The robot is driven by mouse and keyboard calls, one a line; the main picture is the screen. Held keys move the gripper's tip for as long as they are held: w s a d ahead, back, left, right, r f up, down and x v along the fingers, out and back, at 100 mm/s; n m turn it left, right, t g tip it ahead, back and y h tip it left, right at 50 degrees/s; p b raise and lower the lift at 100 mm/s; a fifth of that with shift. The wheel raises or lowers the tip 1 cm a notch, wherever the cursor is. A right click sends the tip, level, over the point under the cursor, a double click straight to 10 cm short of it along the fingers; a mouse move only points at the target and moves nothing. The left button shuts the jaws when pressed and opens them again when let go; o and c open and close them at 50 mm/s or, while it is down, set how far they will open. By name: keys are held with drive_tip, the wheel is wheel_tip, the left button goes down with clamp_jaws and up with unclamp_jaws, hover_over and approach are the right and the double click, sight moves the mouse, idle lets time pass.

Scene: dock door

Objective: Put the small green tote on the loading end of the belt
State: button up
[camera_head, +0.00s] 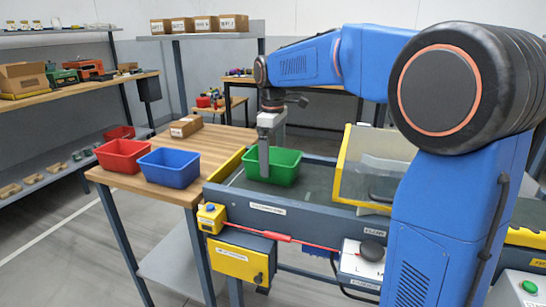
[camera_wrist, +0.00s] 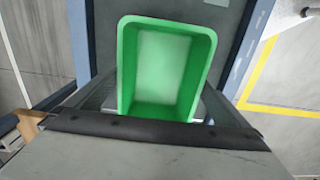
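The small green tote (camera_head: 284,168) is upright at the left end of the belt (camera_head: 317,178), and its inside looks empty. It seems to be on the belt or very close above it; I cannot tell which. My gripper (camera_head: 265,160) points down at the tote's left part, with one finger in front of its near wall. In the wrist view, the two fingers of my gripper (camera_wrist: 160,88) lie along opposite outer walls of the tote (camera_wrist: 163,65) and seem to touch them. The far finger is hidden in the head view.
A red tote (camera_head: 122,156) and a blue tote (camera_head: 168,168) stand on the wooden table (camera_head: 215,143) left of the belt, with a cardboard box (camera_head: 186,126) behind. A yellow-edged clear guard (camera_head: 372,165) stands over the belt to the right. Control boxes (camera_head: 240,256) hang along the belt's near side.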

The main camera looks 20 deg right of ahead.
wheel_tip(320, 180, up, 12)
drive_tip(key=shift+r, duration=0.15)
idle(0.6)
